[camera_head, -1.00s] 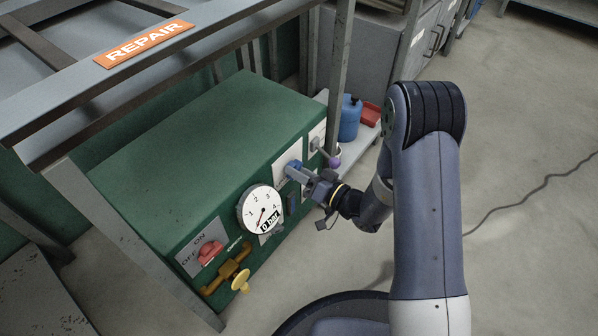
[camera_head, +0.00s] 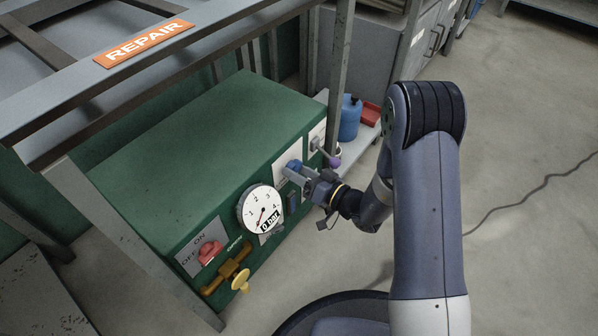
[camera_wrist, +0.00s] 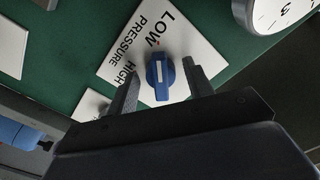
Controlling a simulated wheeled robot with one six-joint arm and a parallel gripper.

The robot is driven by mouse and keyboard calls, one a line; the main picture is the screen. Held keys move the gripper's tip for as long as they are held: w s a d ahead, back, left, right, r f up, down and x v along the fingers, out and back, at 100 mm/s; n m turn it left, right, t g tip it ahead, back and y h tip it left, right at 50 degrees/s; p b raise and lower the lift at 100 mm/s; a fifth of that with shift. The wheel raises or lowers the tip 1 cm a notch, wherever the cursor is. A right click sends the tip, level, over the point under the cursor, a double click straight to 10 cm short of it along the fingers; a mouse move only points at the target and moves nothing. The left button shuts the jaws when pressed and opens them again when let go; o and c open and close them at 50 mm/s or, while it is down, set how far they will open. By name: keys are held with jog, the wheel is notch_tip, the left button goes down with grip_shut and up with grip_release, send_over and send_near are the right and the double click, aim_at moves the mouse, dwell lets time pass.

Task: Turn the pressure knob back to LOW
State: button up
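The blue pressure knob (camera_wrist: 160,78) sits on a white plate (camera_wrist: 185,35) marked LOW, PRESSURE and HIGH. Its white line stands nearly upright in the wrist view, with its upper end toward the LOW side and a small red mark. My gripper (camera_wrist: 158,82) is open, one finger on each side of the knob, with visible gaps between the fingers and the knob. In the head view the knob (camera_head: 293,165) is partly covered by my gripper (camera_head: 297,172) at the front of the green box. The gauge (camera_head: 261,210) reads 0 bar.
A red ON/OFF switch (camera_head: 210,252) and a yellow valve handle (camera_head: 240,280) are to the left on the same front. A purple-tipped lever (camera_head: 334,161) is close to the right of the knob. A metal post (camera_head: 341,75) rises beside the box.

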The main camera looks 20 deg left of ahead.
jog(key=shift+o, duration=0.3)
jog(key=shift+s+d, duration=0.15)
jog(key=shift+d, duration=0.35)
jog(key=p+v, duration=0.2)
jog(key=v, duration=0.7)
jog(key=shift+s+d, duration=0.25)
jog(key=shift+d, duration=0.1)
jog(key=shift+a, duration=0.15)
jog(key=b+x, duration=0.2)
jog(key=x, duration=0.8)
jog(key=shift+w+a, duration=0.25)
jog(key=shift+d, duration=0.1)
